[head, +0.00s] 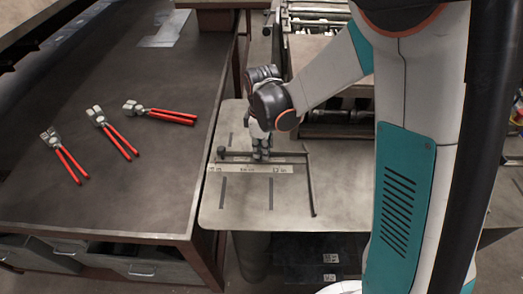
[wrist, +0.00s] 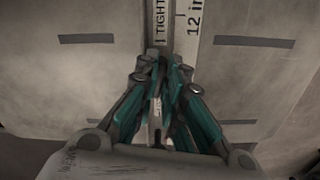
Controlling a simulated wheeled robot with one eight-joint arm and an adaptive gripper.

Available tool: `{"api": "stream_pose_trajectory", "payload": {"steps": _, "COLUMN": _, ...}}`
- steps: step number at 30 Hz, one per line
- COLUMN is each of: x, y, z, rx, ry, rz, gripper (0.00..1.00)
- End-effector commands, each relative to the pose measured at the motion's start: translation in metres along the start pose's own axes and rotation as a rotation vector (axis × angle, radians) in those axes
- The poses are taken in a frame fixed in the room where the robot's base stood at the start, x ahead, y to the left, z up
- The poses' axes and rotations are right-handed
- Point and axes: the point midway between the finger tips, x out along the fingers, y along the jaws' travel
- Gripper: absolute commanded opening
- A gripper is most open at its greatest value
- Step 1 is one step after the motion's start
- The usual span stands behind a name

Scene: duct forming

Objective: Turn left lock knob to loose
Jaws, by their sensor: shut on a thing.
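My gripper (head: 261,157) points down onto the dark bar (head: 290,155) of the marked gauge on the metal table. In the wrist view, its teal and grey fingers (wrist: 165,62) are drawn together beside a strip lettered "TIGHT" (wrist: 160,25). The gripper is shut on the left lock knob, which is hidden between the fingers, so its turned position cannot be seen. A white ruler strip (head: 225,169) lies along the bar, and its "12 in" end (wrist: 194,22) shows in the wrist view.
A thin dark rod (head: 311,185) runs toward the table's front edge. Dark stripes mark the pale tabletop (head: 245,215). The brown workbench (head: 150,190) at left holds three red-handled pliers (head: 112,133). Machinery (head: 325,110) stands behind.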

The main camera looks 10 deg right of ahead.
Motion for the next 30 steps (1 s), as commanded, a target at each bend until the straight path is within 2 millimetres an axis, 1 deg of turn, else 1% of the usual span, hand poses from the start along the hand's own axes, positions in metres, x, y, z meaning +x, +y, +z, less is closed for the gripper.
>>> {"api": "stream_pose_trajectory", "payload": {"steps": 6, "x": 0.0001, "y": 0.0015, "z": -0.0001, "rx": -0.131, "ry": 0.0, "rz": 0.001, "gripper": 0.0}}
{"api": "stream_pose_trajectory", "payload": {"steps": 12, "x": 0.0, "y": 0.002, "z": -0.0002, "rx": -0.202, "ry": 0.0, "rz": 0.001, "gripper": 0.0}}
{"api": "stream_pose_trajectory", "payload": {"steps": 29, "x": -0.0003, "y": 0.0023, "z": -0.0003, "rx": -0.236, "ry": 0.0, "rz": 0.001, "gripper": 0.0}}
{"api": "stream_pose_trajectory", "payload": {"steps": 30, "x": -0.0003, "y": 0.0023, "z": -0.0003, "rx": -0.235, "ry": 0.0, "rz": 0.001, "gripper": 0.11}}
